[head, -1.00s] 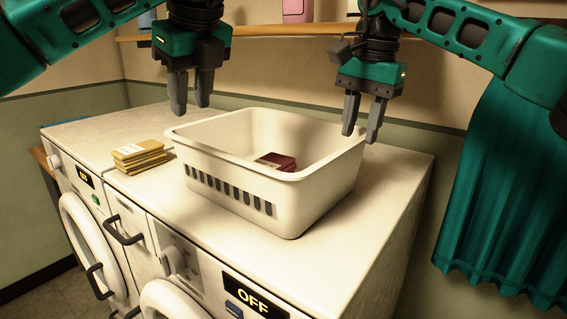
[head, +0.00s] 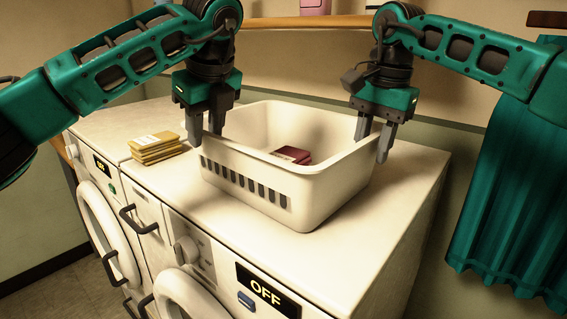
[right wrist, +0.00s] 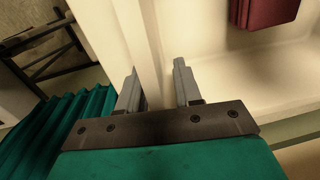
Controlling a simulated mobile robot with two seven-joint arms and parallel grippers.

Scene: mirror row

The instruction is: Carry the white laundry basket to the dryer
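The white laundry basket (head: 325,188) stands upright on top of the white machines, with a dark red folded cloth or packet (head: 293,154) inside; the red item also shows in the right wrist view (right wrist: 265,12). My left gripper (head: 204,135) is open at the basket's left rim, its fingers apart on either side of it. My right gripper (head: 372,147) is open at the right rim. In the right wrist view, the rim (right wrist: 150,50) runs between its open fingers (right wrist: 156,82). Which machine is the dryer is not clear; the nearer one has an OFF display (head: 267,291).
A stack of yellow items (head: 156,147) lies left of the basket. The second machine (head: 98,181), with a small lit display, stands at the left. A wooden shelf (head: 300,22) runs along the wall behind. A teal curtain (head: 515,200) hangs at the right. The top's front right is clear.

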